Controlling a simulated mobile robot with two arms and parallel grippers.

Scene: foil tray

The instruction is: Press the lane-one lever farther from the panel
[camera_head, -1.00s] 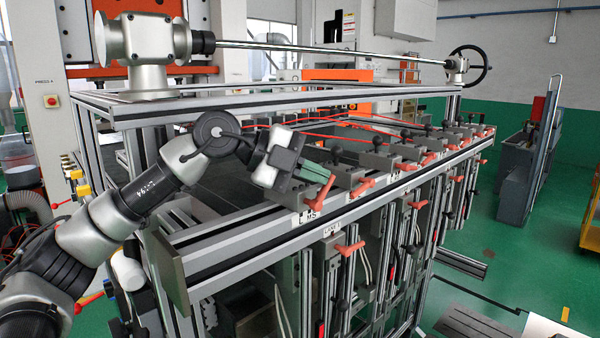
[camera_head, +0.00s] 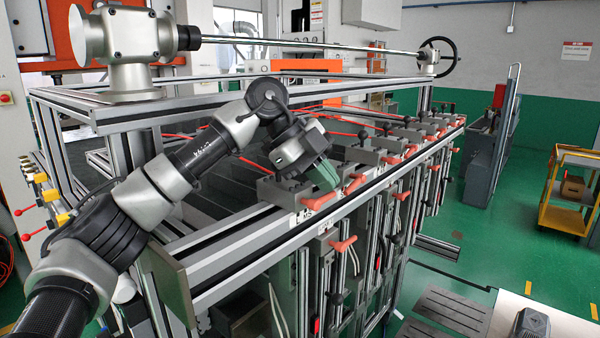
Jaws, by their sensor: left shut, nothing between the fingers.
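A row of red-orange levers runs along the top rail of the frame. The nearest top lever (camera_head: 320,200) lies fairly flat beside a small white label (camera_head: 305,215). My left gripper (camera_head: 327,184) is shut and empty, its green fingers pointing down and right. Its tips are at or just above that lever; I cannot tell whether they touch. The second top lever (camera_head: 354,183) stands tilted up to the right. Another red lever (camera_head: 343,244) sits lower on the front face, near a second white label (camera_head: 325,227). The label text is too small to read surely.
A long shaft (camera_head: 300,43) with a handwheel (camera_head: 439,55) runs above the frame. The front rail (camera_head: 225,259) lies below my left arm. A yellow cart (camera_head: 566,215) stands at the right. Green floor is open between the cart and the frame.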

